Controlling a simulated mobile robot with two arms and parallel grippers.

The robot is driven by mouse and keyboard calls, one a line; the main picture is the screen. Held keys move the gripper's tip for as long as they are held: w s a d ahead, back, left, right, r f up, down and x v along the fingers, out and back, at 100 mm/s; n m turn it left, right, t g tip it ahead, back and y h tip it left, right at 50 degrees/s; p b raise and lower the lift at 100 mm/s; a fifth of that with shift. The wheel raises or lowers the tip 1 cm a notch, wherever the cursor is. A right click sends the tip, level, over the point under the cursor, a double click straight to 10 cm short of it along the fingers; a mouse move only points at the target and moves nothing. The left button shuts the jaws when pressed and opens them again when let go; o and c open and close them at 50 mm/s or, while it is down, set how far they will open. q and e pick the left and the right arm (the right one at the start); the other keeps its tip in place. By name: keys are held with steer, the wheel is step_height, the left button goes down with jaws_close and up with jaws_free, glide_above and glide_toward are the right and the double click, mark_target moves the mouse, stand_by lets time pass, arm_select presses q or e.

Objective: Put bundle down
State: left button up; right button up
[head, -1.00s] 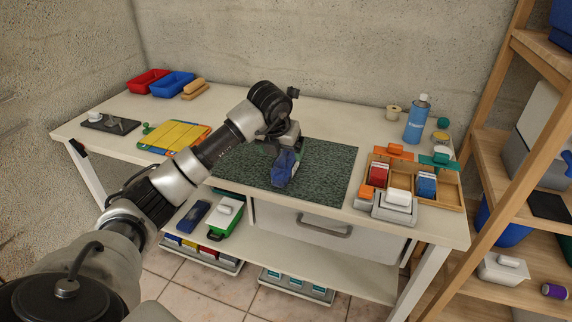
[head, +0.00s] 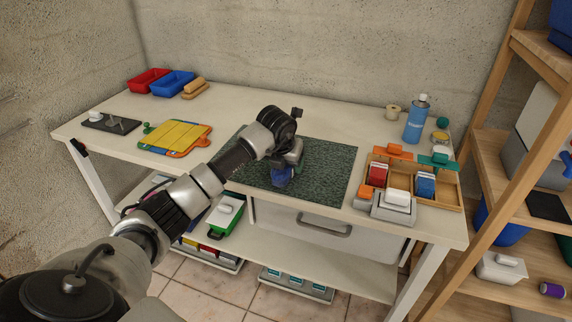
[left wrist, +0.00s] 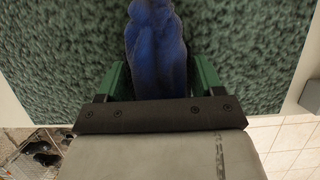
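The blue bundle (head: 281,176) is at the green speckled mat (head: 325,172) on the workbench, below my left gripper (head: 289,160). In the left wrist view the bundle (left wrist: 155,50) lies lengthwise between the green fingers of my left gripper (left wrist: 160,75), which is shut on it. The mat (left wrist: 245,45) fills the background there. I cannot tell whether the bundle's lower end touches the mat. My arm and gripper hide part of the bundle in the head view. My right gripper is not in view.
A yellow board (head: 175,137) lies left of the mat. A wooden tray (head: 447,188) with red and blue card packs stands to the right, with a blue spray can (head: 415,122) behind it. The right part of the mat is clear.

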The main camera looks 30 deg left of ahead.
arm_select(q)
steer(key=c, duration=0.7)
steer(key=shift+r, duration=0.1)
